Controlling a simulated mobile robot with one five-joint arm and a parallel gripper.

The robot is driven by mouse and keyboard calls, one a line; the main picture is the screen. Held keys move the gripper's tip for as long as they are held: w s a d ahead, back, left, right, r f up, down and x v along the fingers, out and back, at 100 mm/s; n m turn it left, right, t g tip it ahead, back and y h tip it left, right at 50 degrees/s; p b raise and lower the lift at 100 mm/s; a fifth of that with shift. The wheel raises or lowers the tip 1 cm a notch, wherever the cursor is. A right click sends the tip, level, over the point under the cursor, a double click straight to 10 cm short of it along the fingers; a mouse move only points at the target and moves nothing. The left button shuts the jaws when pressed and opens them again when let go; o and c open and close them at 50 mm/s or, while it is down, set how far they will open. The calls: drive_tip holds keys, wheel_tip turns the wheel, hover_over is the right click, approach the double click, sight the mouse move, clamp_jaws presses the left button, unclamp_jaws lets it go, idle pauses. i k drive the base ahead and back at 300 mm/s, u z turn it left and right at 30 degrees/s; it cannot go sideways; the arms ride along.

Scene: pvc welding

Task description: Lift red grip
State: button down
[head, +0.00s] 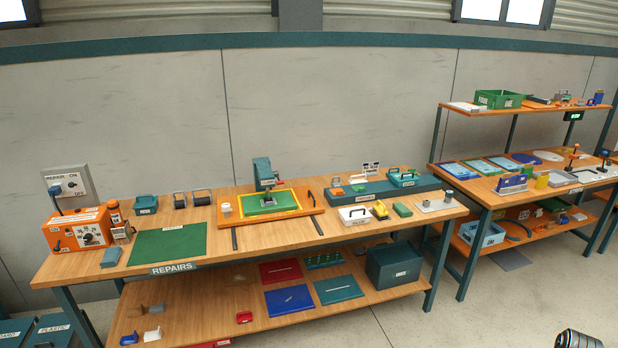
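A small red block-like piece (244,317) lies on the lower shelf of the repairs bench, near its front edge. It is the clearest small red thing in view, but I cannot tell for sure that it is the red grip. Open shelf surface surrounds it, and it stands apart from the blue panel to its right. My gripper's fingers do not show. A dark ribbed round part at the bottom right edge may be mine.
The repairs bench (268,235) overhangs the lower shelf (190,300). The shelf also holds a red panel (281,271), a blue panel (289,300) and a dark green box (394,265). A second bench stands right. Floor (470,310) is clear in front.

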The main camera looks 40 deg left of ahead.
sight(276, 173)
drive_tip(key=i, duration=0.9)
drive_tip(key=u, duration=3)
drive_tip(key=i, duration=2)
drive_tip(key=z, duration=0.05)
